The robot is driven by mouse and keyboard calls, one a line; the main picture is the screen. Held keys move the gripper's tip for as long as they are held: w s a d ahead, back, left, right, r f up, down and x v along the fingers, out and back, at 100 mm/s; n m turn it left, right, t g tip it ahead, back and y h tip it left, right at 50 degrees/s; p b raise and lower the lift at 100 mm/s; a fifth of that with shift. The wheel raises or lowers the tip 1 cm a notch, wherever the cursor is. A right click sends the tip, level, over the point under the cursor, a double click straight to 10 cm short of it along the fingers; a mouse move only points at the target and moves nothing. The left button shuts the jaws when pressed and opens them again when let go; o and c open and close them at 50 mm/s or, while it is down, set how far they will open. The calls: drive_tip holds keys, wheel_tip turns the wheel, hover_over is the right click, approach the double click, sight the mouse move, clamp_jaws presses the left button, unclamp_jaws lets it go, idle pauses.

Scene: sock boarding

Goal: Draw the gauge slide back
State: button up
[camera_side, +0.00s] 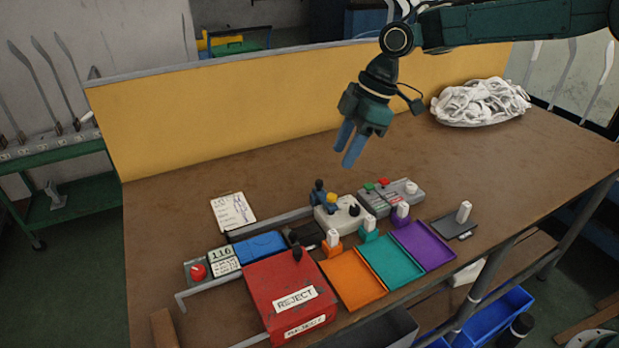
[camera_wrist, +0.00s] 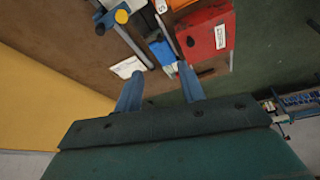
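The gauge (camera_side: 224,258) has a small numeric display and stands at the left of the bench in the side view, beside a red button (camera_side: 197,271). A blue block (camera_side: 260,246) sits right of the display, along a grey rail (camera_side: 270,224); it also shows in the wrist view (camera_wrist: 163,52). I cannot tell for certain which part is the slide. A dark block (camera_side: 305,235) lies at the right end of the blue one. My gripper (camera_side: 345,156) hangs well above the bench, behind and right of the gauge. Its two blue fingers are apart with nothing between them.
A red reject box (camera_side: 290,290) stands in front of the gauge. Orange (camera_side: 352,281), teal (camera_side: 391,262) and purple (camera_side: 424,246) trays line the front edge. A white card (camera_side: 233,211) lies behind the rail. White socks (camera_side: 480,102) are heaped at the back right.

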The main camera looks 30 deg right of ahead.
sight(294, 234)
drive_tip(key=w+a+f+n+g, duration=0.1)
drive_tip(key=w+a+f+n, duration=0.1)
drive_tip(key=f, duration=0.5)
drive_tip(key=shift+w+a+n+y, duration=0.35)
drive_tip(key=shift+w+a, duration=0.35)
drive_tip(key=shift+a, duration=0.25)
drive_tip(key=shift+f, duration=0.15)
drive_tip(key=x, duration=1.3)
drive_tip(key=shift+s+f, duration=0.1)
drive_tip(key=shift+f, duration=0.25)
drive_tip(key=shift+c, duration=0.4)
clamp_jaws()
